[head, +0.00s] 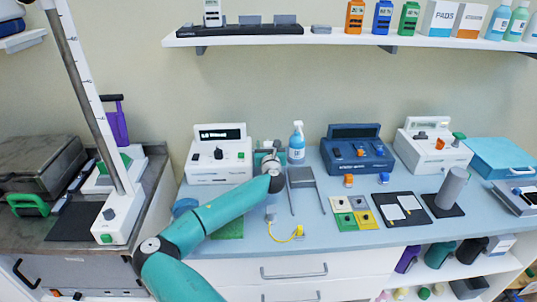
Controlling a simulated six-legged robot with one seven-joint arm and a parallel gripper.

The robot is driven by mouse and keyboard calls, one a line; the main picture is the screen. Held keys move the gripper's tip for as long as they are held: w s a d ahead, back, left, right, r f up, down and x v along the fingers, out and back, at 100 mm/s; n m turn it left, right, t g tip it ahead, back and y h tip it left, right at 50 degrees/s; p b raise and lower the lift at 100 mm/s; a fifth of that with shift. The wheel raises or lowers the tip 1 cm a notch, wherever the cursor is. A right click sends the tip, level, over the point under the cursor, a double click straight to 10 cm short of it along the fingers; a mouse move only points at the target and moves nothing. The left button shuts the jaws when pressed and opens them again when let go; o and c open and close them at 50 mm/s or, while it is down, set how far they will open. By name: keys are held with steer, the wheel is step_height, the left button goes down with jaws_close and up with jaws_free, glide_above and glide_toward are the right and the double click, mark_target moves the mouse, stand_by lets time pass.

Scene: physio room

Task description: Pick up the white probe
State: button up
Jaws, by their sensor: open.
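My gripper (308,213) hangs over the counter in the middle of the head view, its two thin grey fingers spread wide and pointing down. Nothing shows between them. A small pale piece (270,213) with a yellow cable (284,239) lies on the counter left of and below the fingers. It may be the white probe, but it is too small to tell. Two small white pieces (394,212) lie on a black mat (385,198) to the right of my gripper. My teal arm hides part of the counter on the left.
White (218,175) and blue (352,168) devices and a spray bottle (297,150) stand along the back. Coloured squares (367,220) and a grey cylinder (452,188) are to the right. A shelf (330,40) hangs above. Bare counter lies around the cable.

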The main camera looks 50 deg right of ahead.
steer(key=shift+w+d, duration=0.35)
steer(key=shift+d, duration=0.05)
steer(key=shift+c, duration=0.2)
steer(key=c, duration=1.1)
steer(key=shift+r, duration=0.2)
